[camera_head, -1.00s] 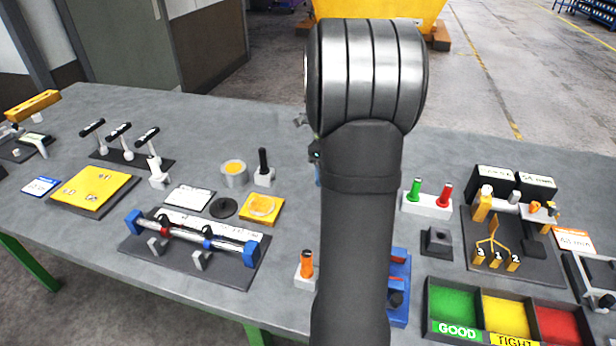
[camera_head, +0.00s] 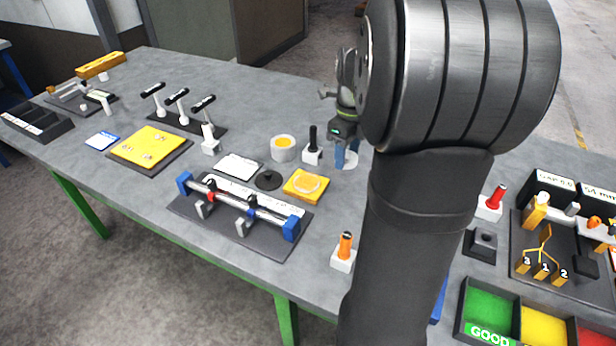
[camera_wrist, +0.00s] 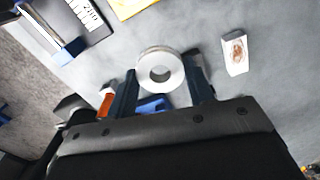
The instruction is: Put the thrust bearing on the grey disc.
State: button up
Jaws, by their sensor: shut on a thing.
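My gripper (camera_head: 347,154) is shut on a pale metal ring, which I take to be the thrust bearing (camera_wrist: 144,70). In the wrist view the ring sits between the two fingers, its hole facing the camera. In the head view its pale edge (camera_head: 350,163) shows below the fingertips, close to the table; I cannot tell whether it touches. The dark grey disc (camera_head: 268,180) lies flat on the table, left of and nearer the front than my gripper, with a small nub at its middle. Nothing lies on it. My arm hides part of the table to the right.
A black-handled peg in a white block (camera_head: 312,155) and a white cup (camera_head: 283,148) stand left of my gripper. A yellow plate (camera_head: 304,186) lies between gripper and disc. A bar fixture (camera_head: 240,225) lies in front of the disc, a white card (camera_head: 238,167) behind-left.

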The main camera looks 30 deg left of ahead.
send_over(307, 182)
notch_tip(307, 182, down, 6)
jog(key=shift+f, duration=2.1)
jog(key=shift+f, duration=0.1)
jog(key=o, duration=1.1)
jog(key=shift+f, duration=0.1)
notch_tip(307, 182, up, 12)
jog(key=shift+r, duration=0.2)
